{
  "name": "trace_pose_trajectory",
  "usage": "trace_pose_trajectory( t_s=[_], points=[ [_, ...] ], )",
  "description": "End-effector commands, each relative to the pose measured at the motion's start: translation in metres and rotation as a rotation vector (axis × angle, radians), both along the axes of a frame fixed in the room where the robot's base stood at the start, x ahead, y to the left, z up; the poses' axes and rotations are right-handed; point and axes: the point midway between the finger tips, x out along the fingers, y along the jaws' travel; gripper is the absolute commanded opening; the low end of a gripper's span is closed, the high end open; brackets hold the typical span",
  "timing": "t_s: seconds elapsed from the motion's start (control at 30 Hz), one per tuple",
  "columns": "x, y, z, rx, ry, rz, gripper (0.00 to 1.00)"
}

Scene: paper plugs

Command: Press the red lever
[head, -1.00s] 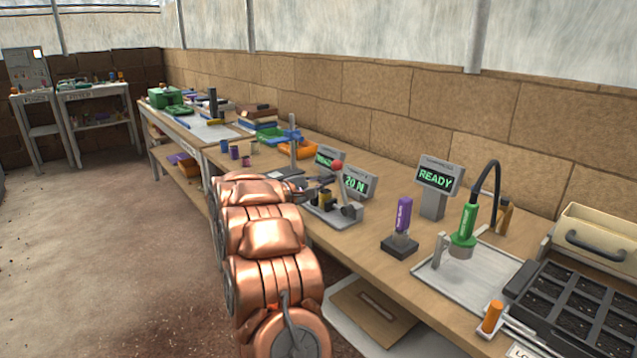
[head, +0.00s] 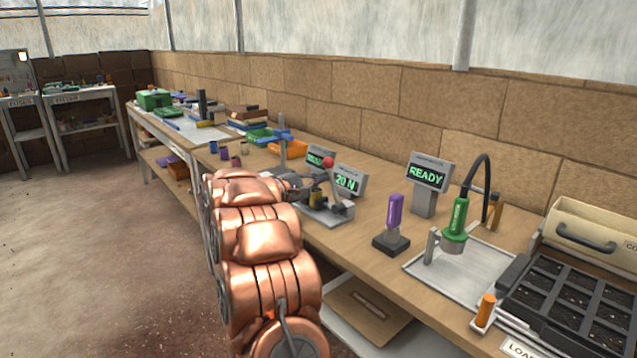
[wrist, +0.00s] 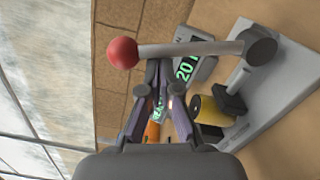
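The red lever is a grey rod (wrist: 200,48) with a red ball knob (wrist: 122,52), joined to a grey pivot on a small press. In the head view the knob (head: 328,162) stands raised above the press (head: 325,208). In the head view my gripper (head: 297,181) is just left of the press, partly hidden by my copper arm.
A "20 N" display (head: 347,181) stands behind the press. A yellow cylinder (wrist: 207,111) sits in the press. To the right are a purple-handled tool (head: 395,211), a "READY" display (head: 429,174) and a green lamp-like tool (head: 457,218). The bench (head: 370,262) is bare in front.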

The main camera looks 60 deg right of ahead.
Motion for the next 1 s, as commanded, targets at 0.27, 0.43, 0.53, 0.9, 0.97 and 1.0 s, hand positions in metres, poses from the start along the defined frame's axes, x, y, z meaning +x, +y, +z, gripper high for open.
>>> trace_pose_trajectory(
  t_s=[0.27,0.43,0.53,0.9,0.97,1.0],
  points=[
    [-0.009,0.002,0.000,-0.027,-0.087,-0.002,0.00],
    [-0.018,0.005,0.001,-0.055,-0.189,-0.002,0.00],
    [-0.024,0.006,0.004,-0.074,-0.256,0.000,0.00],
    [-0.047,0.013,0.010,-0.143,-0.497,0.000,0.00],
    [-0.051,0.014,0.010,-0.152,-0.533,0.000,0.00],
    [-0.053,0.015,0.010,-0.157,-0.555,0.001,0.00]
  ],
)
